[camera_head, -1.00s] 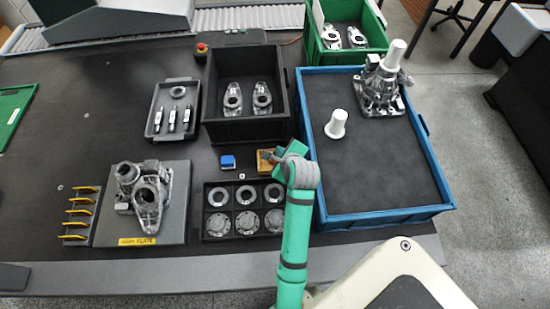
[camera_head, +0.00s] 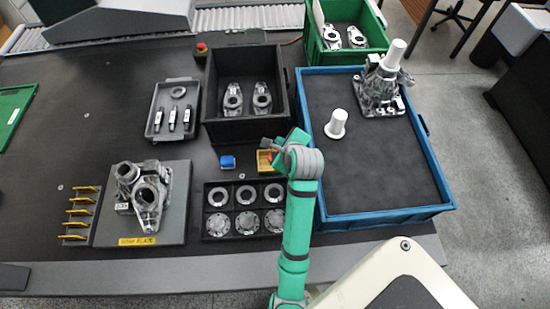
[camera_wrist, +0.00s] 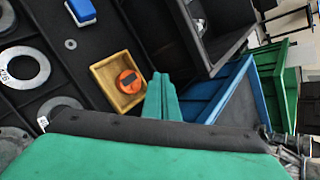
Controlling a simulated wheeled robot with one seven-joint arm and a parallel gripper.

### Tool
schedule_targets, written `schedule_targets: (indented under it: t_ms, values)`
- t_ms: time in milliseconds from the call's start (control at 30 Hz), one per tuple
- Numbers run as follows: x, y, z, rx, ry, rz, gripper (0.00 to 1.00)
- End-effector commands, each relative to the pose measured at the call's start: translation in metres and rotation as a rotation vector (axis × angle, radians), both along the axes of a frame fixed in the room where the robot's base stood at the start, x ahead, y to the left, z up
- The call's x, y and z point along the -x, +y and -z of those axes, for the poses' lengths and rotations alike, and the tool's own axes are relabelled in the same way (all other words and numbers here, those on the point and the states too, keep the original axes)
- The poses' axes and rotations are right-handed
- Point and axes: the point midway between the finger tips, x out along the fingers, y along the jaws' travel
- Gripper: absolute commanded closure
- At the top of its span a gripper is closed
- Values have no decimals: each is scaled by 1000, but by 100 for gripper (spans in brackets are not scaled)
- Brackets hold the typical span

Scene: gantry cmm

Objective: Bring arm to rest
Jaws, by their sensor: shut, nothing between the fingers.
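My green arm (camera_head: 298,225) reaches up from the bottom of the head view, its wrist beside the left wall of the blue tray (camera_head: 322,190). My gripper shows in the wrist view (camera_wrist: 162,98) as two green fingers close together, shut with nothing between them. The fingers are hard to make out in the head view. In the wrist view they lie just right of a small yellow box (camera_wrist: 104,66) holding an orange round piece (camera_wrist: 129,81). My gripper is above the table and appears to touch nothing.
A black bin (camera_head: 212,125) with two metal parts stands behind my wrist. A compartment tray of rings (camera_head: 232,207) lies left of my arm. The blue tray holds a white flanged cylinder (camera_head: 336,124) and a metal housing (camera_head: 372,92). A gray plate (camera_head: 103,230) carries another casting.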

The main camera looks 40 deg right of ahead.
Motion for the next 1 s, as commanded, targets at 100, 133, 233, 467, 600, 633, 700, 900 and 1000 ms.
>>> schedule_targets:
  t_ms: [100, 133, 233, 467, 600, 633, 700, 900, 1000]
  values:
    - [0, 0, 0, 0, 0, 0, 100]
    - [0, 0, 0, 0, 0, 0, 100]
    - [0, 0, 0, 0, 0, 0, 100]
    - [0, 0, 0, 0, 0, 0, 100]
    - [-1, 7, 4, 12, 0, -21, 100]
    - [-2, 13, 6, 22, 0, -37, 100]
    - [-5, 29, 15, 61, -3, -90, 100]
    - [-5, 104, 45, 263, -29, -327, 100]
    - [3, 140, 56, 382, -44, -438, 100]
